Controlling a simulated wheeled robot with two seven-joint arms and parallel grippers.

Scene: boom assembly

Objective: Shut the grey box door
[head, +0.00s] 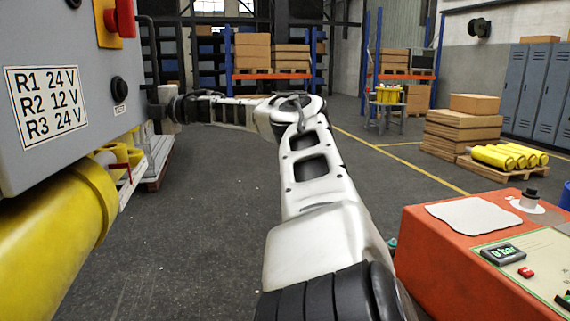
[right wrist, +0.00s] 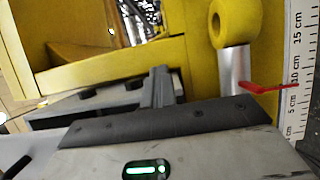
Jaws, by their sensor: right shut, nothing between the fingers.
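The grey box (head: 45,150) fills the left of the head view, with a voltage label, a red switch on a yellow plate and black knobs on its face. I cannot tell from this angle which part is its door or how far it stands open. My right arm reaches from the bottom across to the box's right edge, and its hand is by that edge, fingers hidden there. In the right wrist view my right gripper (right wrist: 161,86) is shut and empty, in front of yellow structure. Contact with the box cannot be made out. My left gripper is not in view.
A yellow cylinder (head: 60,240) lies below the box. A red console (head: 440,240) stands at the lower right. The right wrist view shows a silver rod (right wrist: 235,72) with a yellow eye, a red pointer (right wrist: 268,88) and a scale (right wrist: 298,70). Open floor lies beyond my arm.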

